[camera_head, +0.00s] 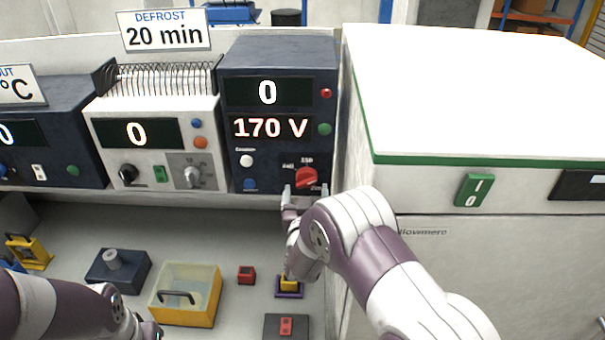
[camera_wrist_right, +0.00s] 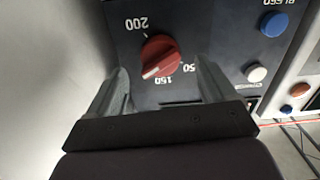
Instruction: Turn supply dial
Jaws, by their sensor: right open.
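The red supply dial (camera_head: 306,178) is on the lower right front of the dark blue supply box (camera_head: 276,60), whose displays read 0 and 170 V. In the right wrist view the dial (camera_wrist_right: 161,56) shows a white pointer line, with marks 200, 150 and 50 around it. My right gripper (camera_head: 305,192) is open just in front of the dial. In the wrist view its fingers (camera_wrist_right: 163,85) stand apart on either side below the dial, with no clear contact. My left gripper (camera_head: 152,331) is mostly cut off at the bottom left; its jaws are not clear.
White and blue buttons (camera_wrist_right: 256,73) sit beside the dial. A white cabinet (camera_head: 480,90) with a green edge stands close on the right. A yellow bin (camera_head: 187,309), a red block (camera_head: 246,274) and a purple-based yellow piece (camera_head: 289,288) are on the bench below.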

